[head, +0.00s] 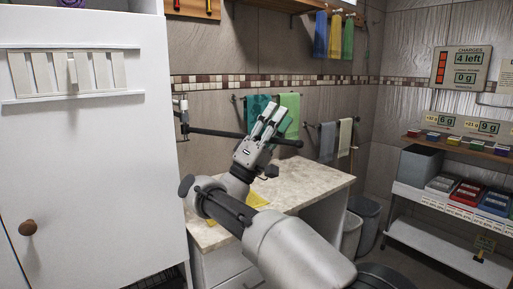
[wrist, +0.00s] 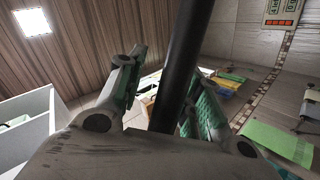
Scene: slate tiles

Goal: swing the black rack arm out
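The black rack arm (head: 222,133) reaches right from a mount (head: 181,116) on the wall beside the white cabinet. Its far end (head: 298,143) shows past my gripper. My gripper (head: 271,118) is at the arm's outer part and hides a stretch of it. In the wrist view the black rack arm (wrist: 181,62) runs between the two fingers of my gripper (wrist: 165,82). The fingers stand apart, with a visible gap between the left finger and the bar. The right finger is close to the bar; I cannot tell whether it touches.
A tall white cabinet (head: 95,185) stands close on the left. A stone-topped counter (head: 318,182) lies below the arm. Teal (head: 256,108) and green (head: 291,103) towels hang behind my gripper. More towels (head: 345,135) hang further right. A shelf unit (head: 440,250) stands at the right.

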